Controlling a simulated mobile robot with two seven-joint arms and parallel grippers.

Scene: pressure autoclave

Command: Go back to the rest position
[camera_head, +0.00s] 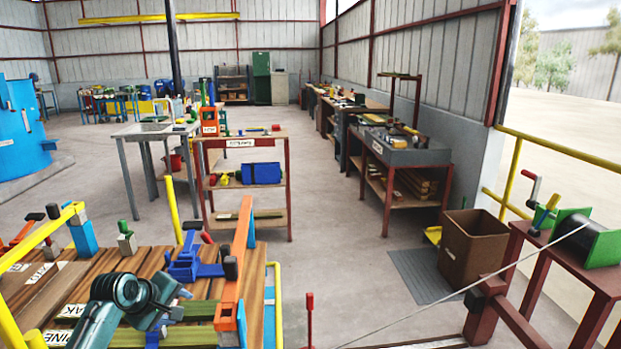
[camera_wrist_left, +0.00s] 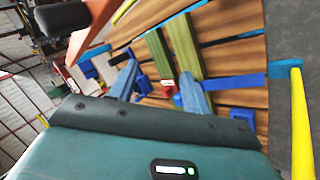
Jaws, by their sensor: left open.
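My left arm comes in at the lower left of the head view, and its gripper (camera_head: 168,305) is over the plank-topped bench (camera_head: 108,262). In the left wrist view the two grey-blue fingers of the left gripper (camera_wrist_left: 158,92) stand apart, with nothing seen held between them. Green strips (camera_wrist_left: 188,52) and the brown planks (camera_wrist_left: 235,25) lie beyond the fingers. I cannot tell whether the fingertips touch anything. My right gripper is in neither view.
A blue clamp (camera_head: 190,262) and an orange upright bar (camera_head: 238,262) stand close to the left gripper. Yellow rails (camera_head: 40,238) edge the bench. A red-framed shelf cart (camera_head: 246,182) stands behind. Open floor (camera_head: 340,255) lies to the right, before a brown bin (camera_head: 472,245).

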